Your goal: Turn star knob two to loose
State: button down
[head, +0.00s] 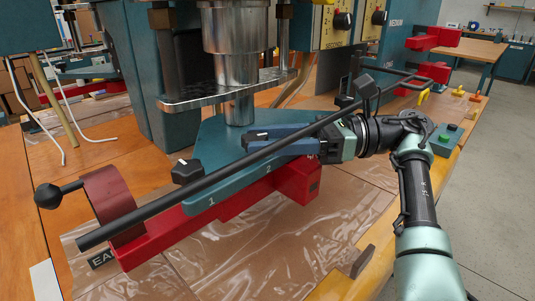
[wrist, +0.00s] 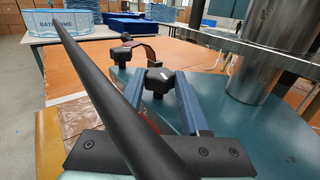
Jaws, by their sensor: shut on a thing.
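Star knob two (head: 257,136) is a black knob with a white mark, on the teal plate (head: 221,189) near its printed number 2. In the wrist view the same knob (wrist: 160,78) sits between the far ends of my two blue fingers. My gripper (head: 254,142) reaches in from the right and is shut on this knob; a finger partly hides it in the head view. Star knob one (head: 186,171) stands to the left, apart from my gripper, near the number 1. It also shows behind knob two in the wrist view (wrist: 123,57).
A red frame (head: 165,233) lies under the plate. Clear film covers the front table.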

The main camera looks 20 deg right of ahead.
jog(key=shift+g, duration=0.3)
dwell(0.4)
jog(key=shift+c, duration=2)
grip_release()
jog(key=shift+b, duration=0.3)
